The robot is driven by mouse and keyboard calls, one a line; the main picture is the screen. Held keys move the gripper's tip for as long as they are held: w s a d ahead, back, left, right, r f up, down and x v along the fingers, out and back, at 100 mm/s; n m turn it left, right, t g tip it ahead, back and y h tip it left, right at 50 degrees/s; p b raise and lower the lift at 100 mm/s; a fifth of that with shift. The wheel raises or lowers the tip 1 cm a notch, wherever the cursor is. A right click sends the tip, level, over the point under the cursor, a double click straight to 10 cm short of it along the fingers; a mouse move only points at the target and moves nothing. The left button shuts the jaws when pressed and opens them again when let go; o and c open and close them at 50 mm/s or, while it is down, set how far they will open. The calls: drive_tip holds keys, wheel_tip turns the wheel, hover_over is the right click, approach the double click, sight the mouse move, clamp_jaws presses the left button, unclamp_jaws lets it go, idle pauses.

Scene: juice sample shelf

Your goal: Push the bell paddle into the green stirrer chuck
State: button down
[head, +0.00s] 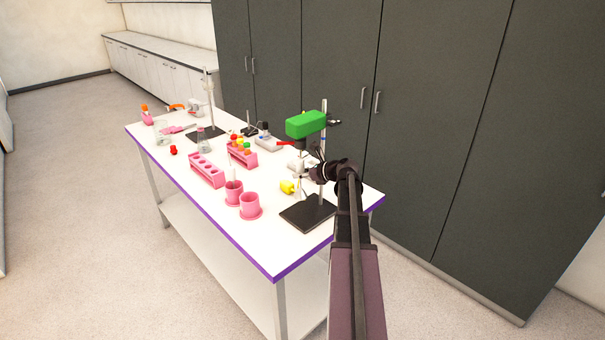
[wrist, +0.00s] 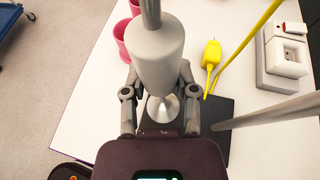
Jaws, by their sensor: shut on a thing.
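The green stirrer (head: 306,124) is clamped high on a stand rod at the right end of the table in the head view.
The stand's black base (head: 308,213) lies below, with its rod (wrist: 270,112) close on the right. A yellow plug (wrist: 211,54) and a white socket block (wrist: 285,55) are beside it. Pink beakers (head: 250,206) and tube racks (head: 206,171) stand to the left.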

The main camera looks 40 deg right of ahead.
drive_tip(key=shift+r+p, duration=0.95)
idle(0.5)
drive_tip(key=shift+c, duration=1.5)
unclamp_jaws()
drive_tip(key=shift+s+f, duration=0.1)
